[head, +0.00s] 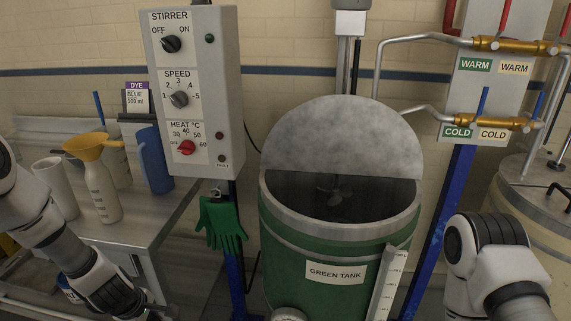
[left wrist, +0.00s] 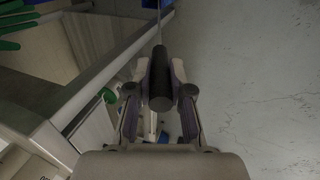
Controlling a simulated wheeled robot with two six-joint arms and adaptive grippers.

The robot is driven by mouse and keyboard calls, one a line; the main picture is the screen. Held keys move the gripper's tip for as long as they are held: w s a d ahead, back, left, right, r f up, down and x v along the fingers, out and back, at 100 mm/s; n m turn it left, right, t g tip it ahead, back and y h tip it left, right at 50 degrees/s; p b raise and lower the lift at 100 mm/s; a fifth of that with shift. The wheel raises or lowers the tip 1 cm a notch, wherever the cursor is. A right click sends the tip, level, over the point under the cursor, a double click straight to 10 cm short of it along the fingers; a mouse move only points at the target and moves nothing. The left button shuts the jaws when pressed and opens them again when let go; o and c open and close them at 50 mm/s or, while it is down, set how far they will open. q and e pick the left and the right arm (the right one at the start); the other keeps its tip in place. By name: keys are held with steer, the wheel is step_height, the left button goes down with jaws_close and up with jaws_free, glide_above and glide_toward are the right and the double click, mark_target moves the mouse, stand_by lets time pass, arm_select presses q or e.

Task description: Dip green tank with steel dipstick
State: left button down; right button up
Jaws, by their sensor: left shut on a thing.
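The green tank (head: 290,238) stands in the middle of the head view, with its name on a front label. Its round grey lid (head: 340,135) is raised at the back, leaving the front of the mouth open. A stirrer propeller (head: 336,194) shows inside the dark interior. In the left wrist view my left gripper (left wrist: 160,75) is shut on the black handle of the steel dipstick (left wrist: 161,85), whose thin rod runs towards the top edge. In the head view this gripper is mostly cut off at the bottom edge, left of the tank. My right gripper is out of view; only its arm shows.
A control box (head: 194,90) hangs left of the tank, with green gloves (head: 222,223) below it. A bench (head: 135,236) at left holds a yellow funnel (head: 92,147), jugs and bottles. Warm and cold pipes (head: 378,70) and a cream tank (head: 525,208) are at right.

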arm_select(q)
steer(key=shift+w+f, duration=0.1)
steer(key=shift+f, duration=0.45)
steer(key=shift+r, duration=0.15)
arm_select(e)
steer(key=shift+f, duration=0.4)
